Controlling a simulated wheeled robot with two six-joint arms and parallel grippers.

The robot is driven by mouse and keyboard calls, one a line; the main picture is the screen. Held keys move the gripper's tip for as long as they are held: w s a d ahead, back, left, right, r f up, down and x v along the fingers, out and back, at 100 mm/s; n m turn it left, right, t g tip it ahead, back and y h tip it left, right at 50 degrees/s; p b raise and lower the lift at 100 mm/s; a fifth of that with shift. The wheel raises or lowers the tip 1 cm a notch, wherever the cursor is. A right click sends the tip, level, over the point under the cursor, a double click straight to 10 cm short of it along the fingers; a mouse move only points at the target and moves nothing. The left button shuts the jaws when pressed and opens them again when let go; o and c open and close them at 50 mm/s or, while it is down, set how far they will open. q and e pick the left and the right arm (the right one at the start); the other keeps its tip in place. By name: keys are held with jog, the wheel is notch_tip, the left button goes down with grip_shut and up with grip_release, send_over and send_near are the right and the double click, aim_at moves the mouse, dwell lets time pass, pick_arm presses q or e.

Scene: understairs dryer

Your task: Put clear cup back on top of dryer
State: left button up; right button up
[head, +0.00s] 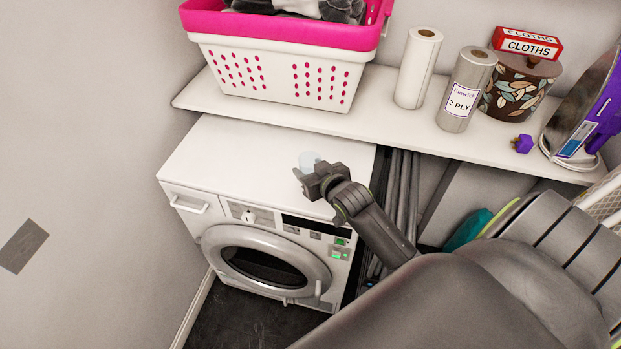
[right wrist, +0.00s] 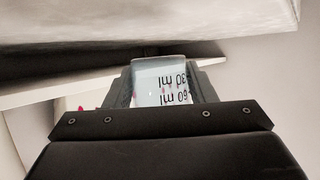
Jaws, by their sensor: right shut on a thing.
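The clear cup (head: 308,160) is a small see-through cup at my right gripper (head: 306,175), over the white dryer top (head: 245,155) near its right half. In the right wrist view the cup (right wrist: 163,82) sits between the two fingers and shows "30 ml" and "60 ml" marks upside down. My right gripper (right wrist: 165,88) is shut on it. I cannot tell whether the cup touches the dryer top. The dryer (head: 262,215) stands below the shelf with its round door shut. My left gripper is not in view.
A white shelf (head: 380,122) runs above and behind the dryer. It holds a pink and white basket (head: 275,65), two paper rolls (head: 418,68), a patterned pot (head: 520,88) with a red cloths box (head: 527,43), and an iron (head: 590,120). Grey poles (head: 403,190) stand right of the dryer.

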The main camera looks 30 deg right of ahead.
jog(key=shift+f, duration=1.9)
jog(key=shift+f, duration=0.15)
jog(key=o, duration=1)
jog(key=shift+r, duration=0.25)
jog(key=shift+s, duration=0.3)
jog(key=b+v, duration=0.1)
jog(key=v, duration=1)
jog(key=shift+s, duration=0.2)
